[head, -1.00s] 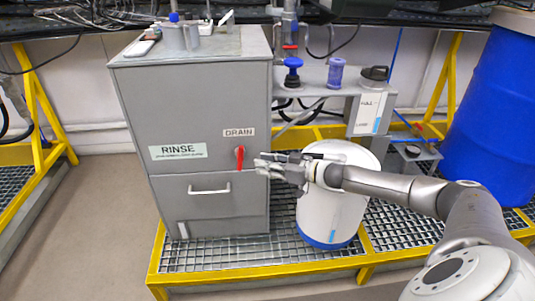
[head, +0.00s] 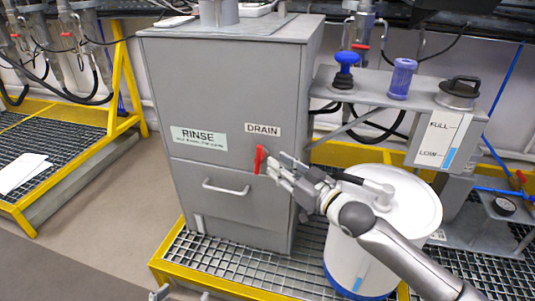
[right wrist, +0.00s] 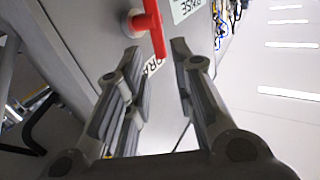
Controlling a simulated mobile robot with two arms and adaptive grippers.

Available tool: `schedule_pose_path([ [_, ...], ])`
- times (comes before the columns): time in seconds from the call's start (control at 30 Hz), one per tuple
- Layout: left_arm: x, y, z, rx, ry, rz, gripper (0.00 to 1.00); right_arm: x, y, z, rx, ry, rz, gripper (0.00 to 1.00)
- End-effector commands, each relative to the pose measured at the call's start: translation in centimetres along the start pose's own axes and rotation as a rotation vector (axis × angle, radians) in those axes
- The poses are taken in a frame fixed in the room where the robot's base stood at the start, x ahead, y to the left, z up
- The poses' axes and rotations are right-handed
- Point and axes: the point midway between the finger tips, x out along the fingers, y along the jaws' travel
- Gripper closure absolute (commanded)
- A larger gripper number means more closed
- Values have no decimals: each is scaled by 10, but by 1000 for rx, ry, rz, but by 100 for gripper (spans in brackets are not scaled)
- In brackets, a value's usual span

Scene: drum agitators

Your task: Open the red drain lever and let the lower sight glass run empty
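The red drain lever (head: 262,160) sits on the grey cabinet's front below the DRAIN label (head: 263,130). Its handle hangs down, slightly tilted. My right gripper (head: 274,172) is beside it, fingers pointing at it. In the right wrist view the fingers (right wrist: 157,52) are apart, and the lever's (right wrist: 148,25) end shows between the tips; contact cannot be told. A pale strip (head: 198,223) is low on the cabinet. The white drum (head: 345,250) has a strip (head: 358,284) with blue in it. Small grey tips (head: 178,294) at the bottom edge may be my left gripper.
The grey cabinet (head: 225,100) has a RINSE label and drawer handle. The white drum stands close to its right, under my right arm. A FULL/LOW gauge panel (head: 437,140) with blue at its bottom is at right. Yellow-edged grating (head: 215,255) lies below; floor is clear at left.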

Motion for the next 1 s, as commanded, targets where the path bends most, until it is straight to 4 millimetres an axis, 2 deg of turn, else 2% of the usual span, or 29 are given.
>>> schedule_pose_path([
  [0.23,5,7,-44,1,230,15,30,41,0,1,-1,1,0,76],
  [0.5,-3,12,-88,0,455,28,30,75,1,1,0,0,1,76],
  [0.7,-10,15,-104,-1,542,33,30,87,1,1,0,-1,1,76],
  [1.0,-12,15,-108,-1,561,34,30,90,1,0,0,-1,1,76],
])
